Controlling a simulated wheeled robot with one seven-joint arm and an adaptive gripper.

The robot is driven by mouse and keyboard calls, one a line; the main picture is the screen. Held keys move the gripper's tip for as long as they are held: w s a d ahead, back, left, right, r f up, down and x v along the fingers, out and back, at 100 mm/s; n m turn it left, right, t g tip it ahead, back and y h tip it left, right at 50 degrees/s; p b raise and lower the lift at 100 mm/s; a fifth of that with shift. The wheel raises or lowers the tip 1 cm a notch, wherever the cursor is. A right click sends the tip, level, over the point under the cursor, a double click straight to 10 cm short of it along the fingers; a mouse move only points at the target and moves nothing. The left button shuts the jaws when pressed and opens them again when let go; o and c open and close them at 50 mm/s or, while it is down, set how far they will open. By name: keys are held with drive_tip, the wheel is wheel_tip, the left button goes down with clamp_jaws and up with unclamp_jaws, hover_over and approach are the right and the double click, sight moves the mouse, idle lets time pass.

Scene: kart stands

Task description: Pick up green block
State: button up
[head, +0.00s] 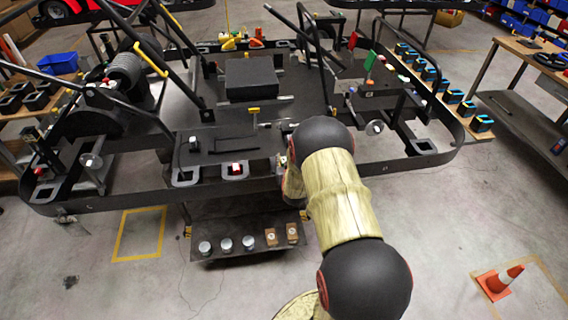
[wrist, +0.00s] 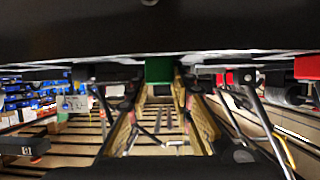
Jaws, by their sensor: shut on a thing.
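A green block (wrist: 159,69) shows in the upper middle of the wrist view, just under a broad black surface. The tips of my gripper (wrist: 160,88) reach up to it from both sides, and my gripper is shut on it. The gold fingers run up from the bottom of that view. In the head view my arm covers the gripper and the held block, at the front edge of the black kart frame (head: 120,199).
Below is a dark shelf (head: 225,254) with several small parts. Blue-and-black boxes (head: 467,108) line the right. An orange cone (head: 501,278) stands on the floor at the lower right.

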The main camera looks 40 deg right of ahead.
drive_tip(key=shift+c, duration=1.1)
